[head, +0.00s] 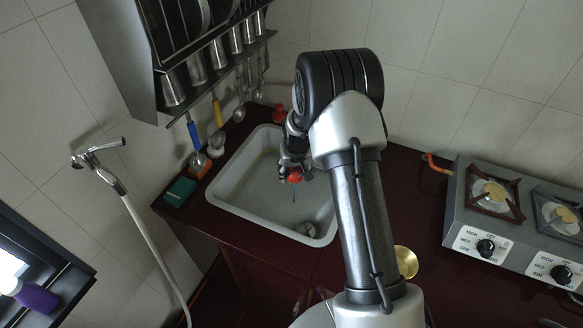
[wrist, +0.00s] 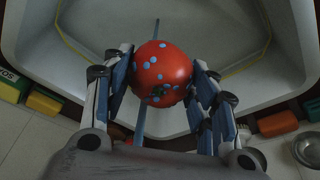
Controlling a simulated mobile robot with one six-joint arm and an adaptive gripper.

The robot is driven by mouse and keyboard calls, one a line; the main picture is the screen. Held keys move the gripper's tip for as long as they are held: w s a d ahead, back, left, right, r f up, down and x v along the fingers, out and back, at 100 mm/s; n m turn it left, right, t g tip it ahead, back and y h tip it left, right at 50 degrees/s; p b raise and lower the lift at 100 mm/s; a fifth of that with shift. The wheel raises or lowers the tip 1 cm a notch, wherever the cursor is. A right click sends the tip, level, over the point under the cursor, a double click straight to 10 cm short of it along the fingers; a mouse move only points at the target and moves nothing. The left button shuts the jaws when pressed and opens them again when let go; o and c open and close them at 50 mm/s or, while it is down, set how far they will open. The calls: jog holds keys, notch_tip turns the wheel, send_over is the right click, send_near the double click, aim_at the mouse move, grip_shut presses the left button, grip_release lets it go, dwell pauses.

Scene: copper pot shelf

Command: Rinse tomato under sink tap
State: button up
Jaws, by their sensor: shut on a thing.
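The red tomato (wrist: 162,72) is held between the two fingers of my gripper (wrist: 162,85), with light blue spots on its skin. In the head view the tomato (head: 294,176) is a small red shape at the end of my gripper (head: 293,165), over the sink (head: 237,210). A thin bluish stream (wrist: 141,122) runs behind the tomato in the wrist view, and a short blue streak (head: 294,195) shows below it in the head view. The tap is not clearly visible; my arm hides part of the sink's right side.
A rack of steel cups (head: 218,53) hangs above. A gas stove (head: 480,210) is at right. A hose sprayer (head: 101,152) is on the left wall.

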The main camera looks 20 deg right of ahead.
jog(key=shift+s+a, duration=0.1)
jog(key=shift+s, duration=2.6)
jog(key=s+r+p, duration=0.2)
jog(key=s+r, duration=0.2)
jog(key=s, duration=0.1)
jog(key=shift+a, duration=0.15)
